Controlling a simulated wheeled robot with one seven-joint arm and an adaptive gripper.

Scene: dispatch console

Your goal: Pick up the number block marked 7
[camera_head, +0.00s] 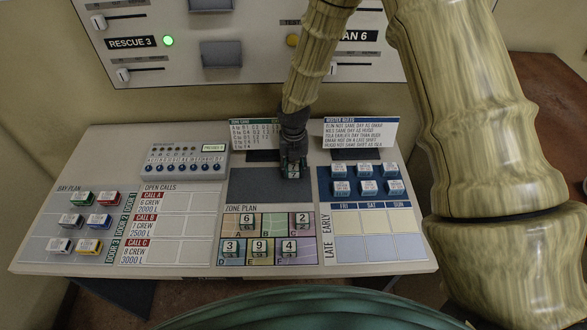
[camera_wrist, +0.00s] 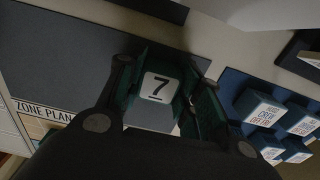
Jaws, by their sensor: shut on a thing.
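The number block marked 7 (camera_wrist: 158,87) is white on top with a black, underlined 7. In the wrist view it sits between the two fingers of my gripper (camera_wrist: 165,92), which are shut on it. In the head view my gripper (camera_head: 293,168) points down over the dark grey pad behind the zone plan, and the block (camera_head: 293,172) shows partly between the fingers. I cannot tell whether the block touches the pad or is just above it.
The zone plan (camera_head: 267,222) in front holds several number blocks, including 6, 2, 3, 9 and 4. Blue blocks (camera_head: 367,187) stand on the roster board at right. Two upright cards (camera_head: 360,133) stand behind. A button box (camera_head: 187,164) and coloured bay blocks (camera_head: 99,221) are at left.

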